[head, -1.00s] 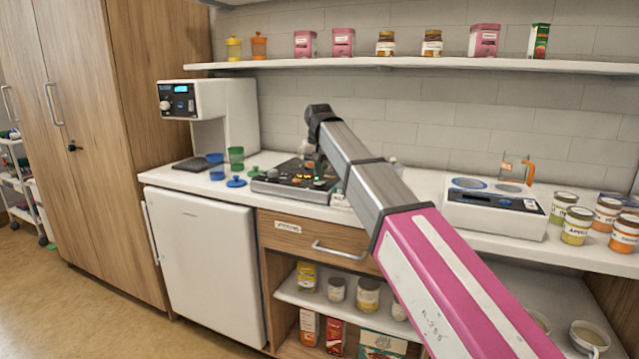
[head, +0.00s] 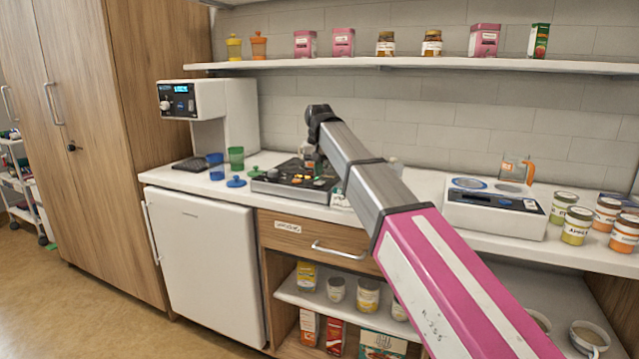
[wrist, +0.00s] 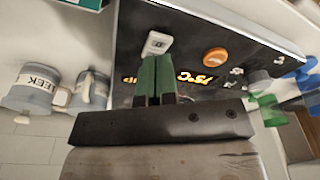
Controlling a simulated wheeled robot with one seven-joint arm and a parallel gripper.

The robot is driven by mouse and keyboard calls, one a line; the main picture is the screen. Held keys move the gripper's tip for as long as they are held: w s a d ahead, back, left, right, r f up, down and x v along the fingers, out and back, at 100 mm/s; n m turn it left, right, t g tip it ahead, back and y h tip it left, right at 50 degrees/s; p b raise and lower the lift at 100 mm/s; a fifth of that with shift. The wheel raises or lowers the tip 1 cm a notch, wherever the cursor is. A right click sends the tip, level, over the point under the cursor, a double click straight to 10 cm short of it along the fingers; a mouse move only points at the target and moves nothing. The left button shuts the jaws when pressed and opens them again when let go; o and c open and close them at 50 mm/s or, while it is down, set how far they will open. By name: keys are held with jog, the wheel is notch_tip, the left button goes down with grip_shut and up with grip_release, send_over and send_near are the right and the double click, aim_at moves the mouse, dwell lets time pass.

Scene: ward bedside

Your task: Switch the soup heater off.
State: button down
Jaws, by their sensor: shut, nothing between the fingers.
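The soup heater (head: 262,187) is a dark-topped panel with knobs on the white counter, left of centre in the head view. In the wrist view its black panel (wrist: 130,25) carries a white switch (wrist: 157,43), an orange knob (wrist: 215,57) and a glowing orange readout like "75°C" (wrist: 197,77). Glowing letters left of my fingers are partly hidden. My gripper (wrist: 156,62) is shut and empty, its green fingertips just below the white switch in the picture. I cannot tell whether they touch it. In the head view my arm hides part of the panel and gripper.
Grey-white mugs, one labelled "LEEK" (wrist: 35,88), stand beside the panel. Blue (head: 215,166) and green (head: 236,158) cups are left of the heater. A white two-plate appliance (head: 490,219) and several jars stand right. A shelf (head: 400,63) runs above.

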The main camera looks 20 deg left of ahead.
aim_at(318, 183)
jog(key=shift+f, duration=1.2)
dwell(0.7)
jog(key=shift+r, duration=3.45)
